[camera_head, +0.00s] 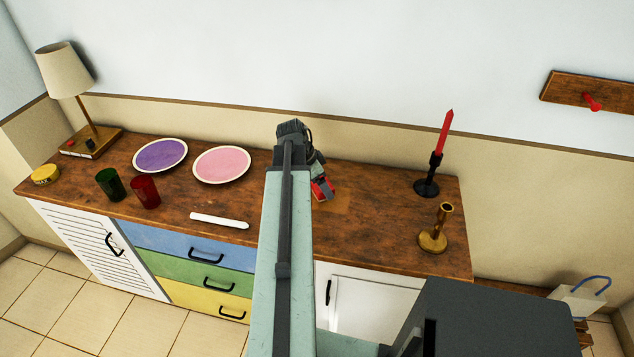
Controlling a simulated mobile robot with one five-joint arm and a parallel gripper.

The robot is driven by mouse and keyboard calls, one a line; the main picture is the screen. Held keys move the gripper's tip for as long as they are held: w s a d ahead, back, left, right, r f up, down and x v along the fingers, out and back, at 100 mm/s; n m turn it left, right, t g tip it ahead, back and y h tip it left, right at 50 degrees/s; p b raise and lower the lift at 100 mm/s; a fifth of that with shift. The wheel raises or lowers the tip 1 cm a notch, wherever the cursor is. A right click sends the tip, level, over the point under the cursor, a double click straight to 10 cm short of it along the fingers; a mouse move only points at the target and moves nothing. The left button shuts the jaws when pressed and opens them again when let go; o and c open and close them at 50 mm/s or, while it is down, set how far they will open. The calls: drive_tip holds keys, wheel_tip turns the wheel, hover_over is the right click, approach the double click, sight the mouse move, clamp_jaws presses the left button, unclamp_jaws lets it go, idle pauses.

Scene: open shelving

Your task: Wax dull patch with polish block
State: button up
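The dull patch (335,206) is a paler brown area on the wooden cabinet top, right of the middle. My gripper (323,188) is at the patch's upper left edge, with my arm reaching in from the front. A red block (317,191), which looks like the polish block, shows at the grey fingers, and the gripper appears shut on it. Part of the block and the far finger are hidden. I cannot tell whether the block touches the wood.
Left of my arm are a white stick (219,221), a pink plate (221,165), a purple plate (160,155), a red cup (145,192), a green cup (110,184) and a lamp (64,72). A black candlestick (428,187) and brass candlestick (433,241) stand right.

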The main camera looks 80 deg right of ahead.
drive_tip(key=shift+s+d, duration=0.15)
drive_tip(key=shift+s, duration=2.35)
drive_tip(key=shift+s+d, duration=0.1)
drive_tip(key=shift+s, duration=2.4)
drive_tip(key=shift+f, duration=0.1)
wheel_tip(320, 180, up, 6)
drive_tip(key=p, duration=0.5)
drive_tip(key=shift+p, duration=0.4)
wheel_tip(320, 180, up, 3)
drive_tip(key=p, duration=0.3)
